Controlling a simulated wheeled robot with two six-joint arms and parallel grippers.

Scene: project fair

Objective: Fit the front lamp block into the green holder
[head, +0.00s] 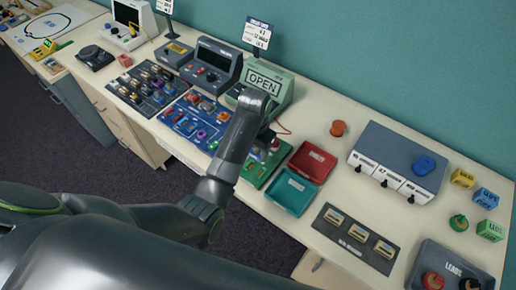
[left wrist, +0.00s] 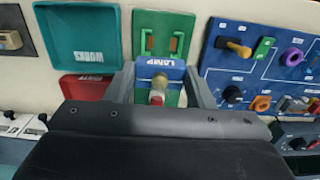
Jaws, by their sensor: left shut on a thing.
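My left gripper (left wrist: 161,74) is shut on the lamp block, a blue block (left wrist: 172,64) marked LAMP with a brass and red bulb part. The green holder (left wrist: 146,44) lies beyond and beneath the block in the left wrist view, with raised green pieces on it. The block overlaps its near part; I cannot tell whether they touch. In the head view my left gripper (head: 264,140) is over the green holder (head: 250,178), and my arm hides most of the block. My right gripper is not in view.
A teal tray (head: 290,192) and a red tray (head: 311,162) sit right of the holder. A blue panel (head: 183,127) with small parts lies left of it. A green OPEN box (head: 268,82) stands behind.

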